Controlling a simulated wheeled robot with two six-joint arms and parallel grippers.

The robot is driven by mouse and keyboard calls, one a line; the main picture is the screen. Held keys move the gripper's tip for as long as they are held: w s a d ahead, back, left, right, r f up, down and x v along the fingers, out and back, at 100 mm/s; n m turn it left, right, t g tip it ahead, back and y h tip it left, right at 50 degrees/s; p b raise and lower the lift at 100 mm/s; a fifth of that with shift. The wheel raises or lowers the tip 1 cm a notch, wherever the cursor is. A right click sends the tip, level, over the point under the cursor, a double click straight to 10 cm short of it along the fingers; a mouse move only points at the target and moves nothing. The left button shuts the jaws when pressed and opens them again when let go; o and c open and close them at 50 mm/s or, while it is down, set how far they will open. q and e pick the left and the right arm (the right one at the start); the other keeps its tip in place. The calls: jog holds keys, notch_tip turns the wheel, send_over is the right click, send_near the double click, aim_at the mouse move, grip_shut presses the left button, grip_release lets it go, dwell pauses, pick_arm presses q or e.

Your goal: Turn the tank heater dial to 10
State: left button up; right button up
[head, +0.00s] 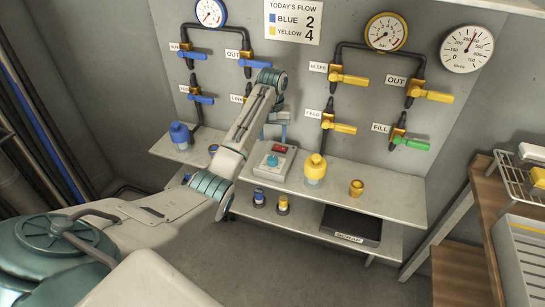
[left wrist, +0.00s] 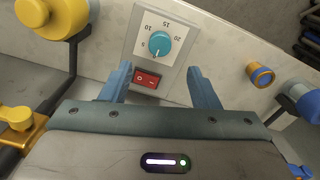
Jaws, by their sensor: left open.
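The tank heater box (head: 276,163) is a pale box with a teal dial (head: 272,160) and a red switch (head: 279,149), on the white shelf. In the left wrist view the round teal dial (left wrist: 160,43) sits on a plate with numbers around it; 10, 15 and 20 can be made out. A thin pale mark on the dial seems to point toward the bottom, away from 10. The red switch (left wrist: 147,79) is beside it. My left gripper (head: 277,126) is open and empty above the box; its blue fingers (left wrist: 160,72) are apart, on either side of the switch, not touching the dial. My right gripper is not in view.
A yellow-capped bottle (head: 315,168) and a brass fitting (head: 356,187) stand right of the box. A blue-topped bottle (head: 180,134) stands left. Pipes with blue and yellow valve handles (head: 348,79) line the wall. A black scrap tray (head: 351,226) lies on the lower shelf.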

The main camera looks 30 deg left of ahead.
aim_at(272, 159)
pick_arm(q)
notch_tip(272, 159, down, 11)
jog(key=shift+r+p, duration=0.2)
jog(key=shift+p, duration=0.6)
jog(key=c, duration=1)
